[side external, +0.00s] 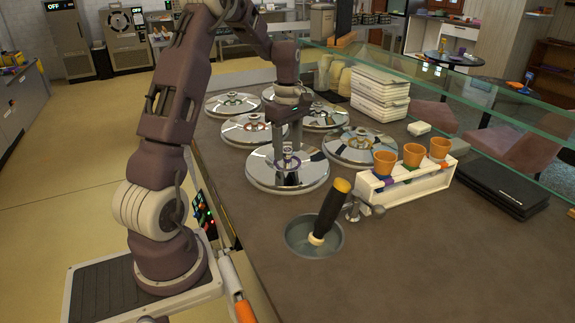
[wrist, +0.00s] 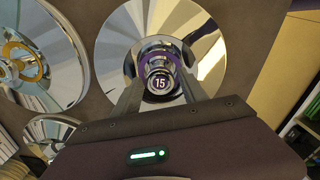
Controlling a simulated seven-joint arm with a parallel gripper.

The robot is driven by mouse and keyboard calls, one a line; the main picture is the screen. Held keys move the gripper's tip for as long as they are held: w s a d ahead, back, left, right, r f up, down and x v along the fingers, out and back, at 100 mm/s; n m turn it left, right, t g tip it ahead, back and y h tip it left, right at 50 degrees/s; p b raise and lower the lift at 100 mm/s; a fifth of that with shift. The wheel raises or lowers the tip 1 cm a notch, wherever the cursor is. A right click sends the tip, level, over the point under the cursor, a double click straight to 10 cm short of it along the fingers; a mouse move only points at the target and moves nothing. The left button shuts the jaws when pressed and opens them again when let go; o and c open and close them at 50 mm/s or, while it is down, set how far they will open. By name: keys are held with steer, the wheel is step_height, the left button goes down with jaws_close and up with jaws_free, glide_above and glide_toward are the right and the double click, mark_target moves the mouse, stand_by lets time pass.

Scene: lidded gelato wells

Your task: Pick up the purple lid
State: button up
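The purple lid is a round, shiny metal lid with a purple ring about its knob. It is the front lid of the group on the counter in the side view (side external: 262,178), and it fills the top middle of the wrist view (wrist: 115,50). My gripper (wrist: 159,62) is right above this lid, pointing down, with one finger on each side of the knob. The fingers look apart, with a small gap to the knob; contact is hard to judge. My gripper also shows in the side view (side external: 287,150). The lid lies flat.
Several other metal lids surround it, including one with a yellow ring (wrist: 22,60) and one at right (side external: 362,146). A white rack with orange cups (side external: 405,185), a round well holding a black-handled scoop (side external: 333,205) and stacked white boxes (side external: 380,92) stand to the right.

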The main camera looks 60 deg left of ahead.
jaws_close()
stand_by(1.2)
